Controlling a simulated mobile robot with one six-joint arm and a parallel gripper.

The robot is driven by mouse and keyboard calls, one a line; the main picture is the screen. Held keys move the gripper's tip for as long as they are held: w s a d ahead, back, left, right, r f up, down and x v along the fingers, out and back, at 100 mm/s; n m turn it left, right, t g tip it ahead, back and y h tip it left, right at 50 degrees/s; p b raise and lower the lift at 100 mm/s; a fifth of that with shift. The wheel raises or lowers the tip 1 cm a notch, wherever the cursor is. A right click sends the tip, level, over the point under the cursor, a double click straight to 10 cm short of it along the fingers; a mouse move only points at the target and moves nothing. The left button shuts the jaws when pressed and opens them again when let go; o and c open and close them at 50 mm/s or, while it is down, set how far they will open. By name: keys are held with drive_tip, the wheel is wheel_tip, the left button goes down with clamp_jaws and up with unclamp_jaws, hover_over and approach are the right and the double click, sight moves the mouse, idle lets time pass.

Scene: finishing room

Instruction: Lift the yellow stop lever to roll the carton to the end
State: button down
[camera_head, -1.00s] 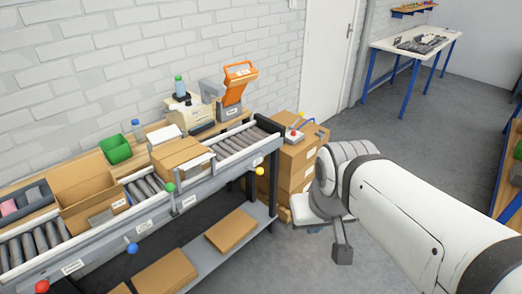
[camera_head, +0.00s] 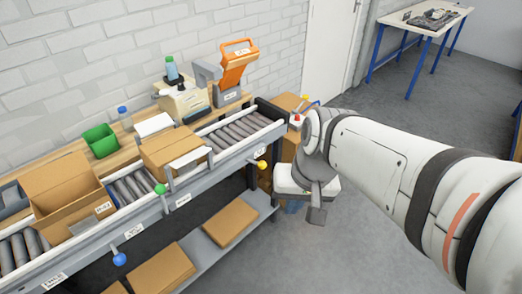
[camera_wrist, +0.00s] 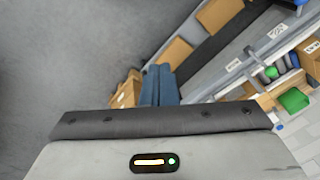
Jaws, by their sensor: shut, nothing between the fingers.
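The yellow stop lever's ball knob (camera_head: 262,165) sticks out from the front rail of the roller conveyor, near its right end. A closed brown carton (camera_head: 170,146) sits on the rollers left of the yellow lever, above the green knob (camera_head: 160,189). An open brown carton (camera_head: 66,198) stands further left. My gripper (camera_head: 316,216) hangs right of the conveyor, pointing down, clear of the yellow lever. I cannot make out the yellow knob in the wrist view.
Rollers (camera_head: 237,131) right of the closed carton are bare. A blue knob (camera_head: 119,259) sits further left on the rail. Stacked boxes (camera_head: 287,103) stand beyond the conveyor's right end. A lower shelf (camera_head: 205,257) holds flat cartons. The grey floor at front right is clear.

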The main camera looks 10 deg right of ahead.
drive_tip(key=w+a+f+m+g+y+b, duration=0.1)
drive_tip(key=w+a+f+m+y+b, duration=0.35)
drive_tip(key=f+y+b, duration=0.35)
drive_tip(key=w+a+f+m+g+y+b, duration=0.1)
drive_tip(key=w+a+f+m+y+b, duration=0.25)
drive_tip(key=f+m+b, duration=0.45)
drive_tip(key=w+d+f+m+t+h+b, duration=0.1)
drive_tip(key=w+d+f+m+t+b, duration=0.4)
drive_tip(key=w+d+f+m+t, duration=0.3)
drive_tip(key=w+d+f+m+t+h+b, duration=0.1)
drive_tip(key=w+d+f+m+t+b, duration=0.5)
drive_tip(key=f, duration=0.7)
drive_tip(key=w+d+m+t, duration=0.2)
drive_tip(key=w+m+t, duration=0.1)
drive_tip(key=w, duration=0.1)
drive_tip(key=shift+f+t+h, duration=0.3)
drive_tip(key=shift+f+h, duration=0.05)
drive_tip(key=shift+m, duration=0.25)
